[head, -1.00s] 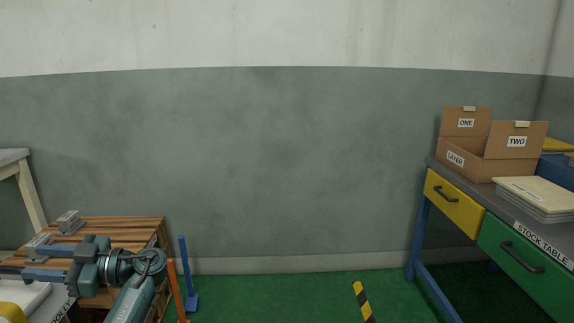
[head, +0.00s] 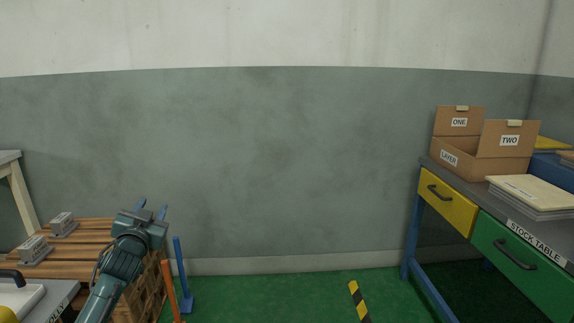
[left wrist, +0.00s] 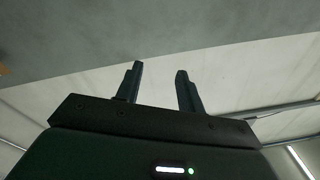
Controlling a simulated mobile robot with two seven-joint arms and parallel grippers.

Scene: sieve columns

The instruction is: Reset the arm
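My left gripper (head: 151,209) shows at the lower left of the head view, with its forearm rising from the bottom edge. Its fingers point up and away, in front of the wooden pallet stack's right edge. In the left wrist view the two fingers (left wrist: 160,82) stand apart with nothing between them, against the wall and ceiling. My right gripper is in neither view.
A wooden pallet stack (head: 90,235) bears grey metal pieces (head: 33,250) at the lower left. Blue (head: 181,270) and orange (head: 170,285) posts stand beside it. The stock table (head: 468,197) with an open carton (head: 470,158) stands right.

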